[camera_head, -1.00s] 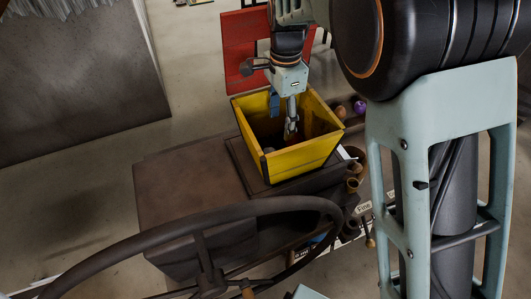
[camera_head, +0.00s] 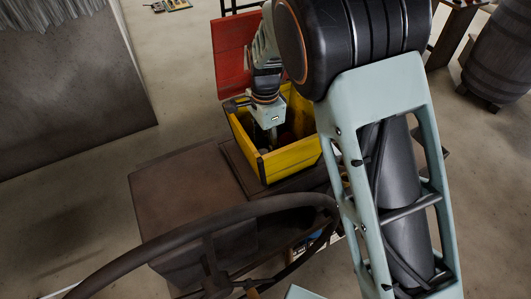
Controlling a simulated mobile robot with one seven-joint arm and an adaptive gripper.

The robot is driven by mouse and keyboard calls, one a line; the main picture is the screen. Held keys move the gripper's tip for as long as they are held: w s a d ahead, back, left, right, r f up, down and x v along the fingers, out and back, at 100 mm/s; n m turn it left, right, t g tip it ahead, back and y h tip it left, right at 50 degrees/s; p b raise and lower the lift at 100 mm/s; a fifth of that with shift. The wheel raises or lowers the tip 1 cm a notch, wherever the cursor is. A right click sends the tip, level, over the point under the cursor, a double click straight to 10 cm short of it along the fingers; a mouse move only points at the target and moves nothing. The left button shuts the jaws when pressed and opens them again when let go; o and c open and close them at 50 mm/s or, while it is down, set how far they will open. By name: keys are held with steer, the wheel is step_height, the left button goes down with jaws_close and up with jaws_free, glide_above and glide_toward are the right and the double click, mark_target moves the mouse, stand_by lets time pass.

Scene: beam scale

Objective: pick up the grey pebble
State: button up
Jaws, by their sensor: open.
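My gripper (camera_head: 272,136) reaches down into a yellow open-topped bin (camera_head: 292,160). Its body shows above and inside the bin, and its fingers point downward. The fingertips are low in the dark inside and hard to make out. The gripper is open, with nothing visible held in it. I cannot make out the grey pebble; the bin's front wall, the shadow and my gripper hide much of the bin's floor.
The bin stands on a dark brown block (camera_head: 185,190). A red panel (camera_head: 234,60) rises behind it. A large dark wheel (camera_head: 180,232) curves across the front. A barrel (camera_head: 505,58) stands at the far right. Bare floor lies to the left.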

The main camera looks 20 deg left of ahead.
mark_target(266, 150)
steer(key=shift+f, duration=1.55)
steer(key=shift+c, duration=0.6)
steer(key=c, duration=1.2)
